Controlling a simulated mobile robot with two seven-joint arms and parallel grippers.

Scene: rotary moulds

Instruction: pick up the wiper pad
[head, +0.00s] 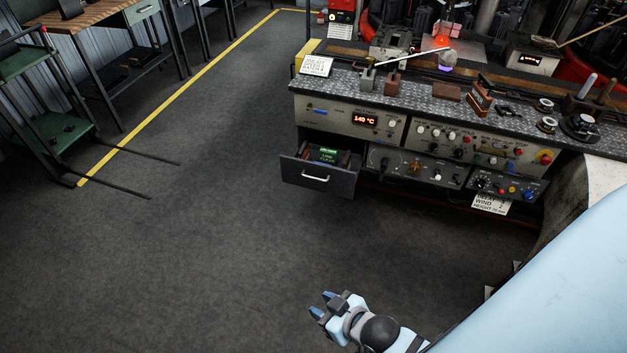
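I cannot pick out the wiper pad for certain. A flat brown block (447,93) lies on the bench top, and a green-labelled box (328,155) sits in the open drawer (318,177); both are too small to identify surely. My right gripper (321,305) is low at the bottom centre, over the floor and well in front of the bench. Its two bluish fingertips stand apart with nothing seen between them. My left gripper is not in view.
The bench (390,80) carries several small tools and a control panel (480,140) with knobs and a 140 °C display. The drawer juts out at its left. A green cart (50,130) with long prongs stands at left. The floor between is clear.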

